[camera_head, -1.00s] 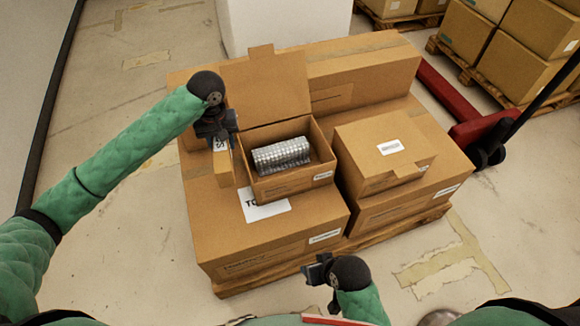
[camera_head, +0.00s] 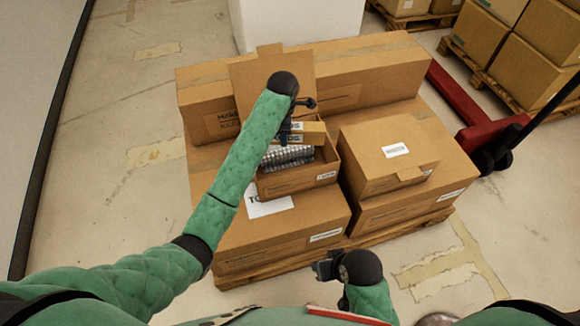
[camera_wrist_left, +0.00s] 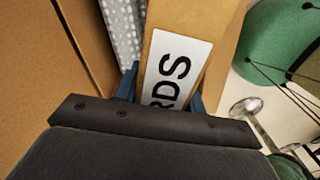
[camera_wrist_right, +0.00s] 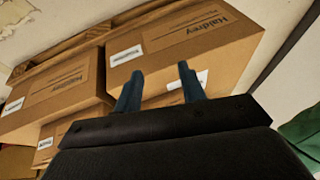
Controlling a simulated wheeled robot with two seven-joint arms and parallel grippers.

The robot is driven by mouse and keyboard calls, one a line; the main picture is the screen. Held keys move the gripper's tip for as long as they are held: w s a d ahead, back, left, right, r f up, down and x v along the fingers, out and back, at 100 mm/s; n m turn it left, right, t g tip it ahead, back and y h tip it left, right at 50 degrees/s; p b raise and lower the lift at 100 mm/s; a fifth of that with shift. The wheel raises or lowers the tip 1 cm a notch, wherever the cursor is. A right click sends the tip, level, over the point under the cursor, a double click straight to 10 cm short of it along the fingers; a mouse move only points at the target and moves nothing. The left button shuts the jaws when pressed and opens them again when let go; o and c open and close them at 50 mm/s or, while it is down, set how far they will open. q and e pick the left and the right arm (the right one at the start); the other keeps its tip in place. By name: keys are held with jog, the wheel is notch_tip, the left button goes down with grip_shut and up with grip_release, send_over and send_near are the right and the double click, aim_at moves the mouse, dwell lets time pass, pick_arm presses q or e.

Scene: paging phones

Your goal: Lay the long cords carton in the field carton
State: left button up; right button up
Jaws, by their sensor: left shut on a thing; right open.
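The long cords carton (camera_head: 313,134) is a slim brown box with a white label ending in "DS". My left gripper (camera_head: 290,134) is shut on it and holds it over the open field carton (camera_head: 297,184). In the left wrist view the carton (camera_wrist_left: 207,20) sits between the fingers (camera_wrist_left: 165,88), its label reading "RDS". The field carton's flap stands up at the back, and a silvery wrapped bundle (camera_head: 284,157) lies inside, partly hidden by the held carton and gripper. My right gripper (camera_head: 326,268) is open and empty in front of the stack; it also shows in the right wrist view (camera_wrist_right: 160,82).
A closed carton (camera_head: 390,160) stands just right of the field carton. Larger cartons lie beneath on a pallet (camera_head: 240,279), with a long carton (camera_head: 375,68) behind. A red pallet jack (camera_head: 455,100) is at the right. Floor at left is clear.

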aim_at(294, 143)
pick_arm(q)
jog(key=d+f+n, duration=0.1)
jog(key=s+d+f+n, duration=0.1)
jog(key=d+n, duration=0.1)
jog(key=shift+f, duration=0.2)
jog(key=shift+s+d+f+n, duration=0.15)
jog(key=shift+f+n, duration=0.15)
jog(key=shift+f, duration=0.15)
notch_tip(294, 143, down, 12)
jog(key=shift+f+p, duration=0.25)
jog(key=shift+p, duration=0.2)
jog(key=shift+f, duration=1.1)
notch_tip(294, 143, down, 3)
jog(key=shift+r, duration=0.1)
pick_arm(e)
jog(key=shift+s+d+r+g, duration=0.15)
jog(key=shift+s+d+r, duration=0.1)
jog(key=shift+d+r, duration=0.15)
jog(key=shift+s+d+r+g, duration=0.2)
jog(key=shift+d+r, duration=0.1)
jog(key=shift+r, duration=0.2)
jog(key=shift+s, duration=0.1)
pick_arm(q)
jog(key=o, duration=1.2)
jog(key=shift+f, duration=0.2)
pick_arm(e)
jog(key=shift+w+d+r+h, duration=0.1)
jog(key=shift+w+r+h, duration=0.1)
jog(key=shift+h, duration=0.1)
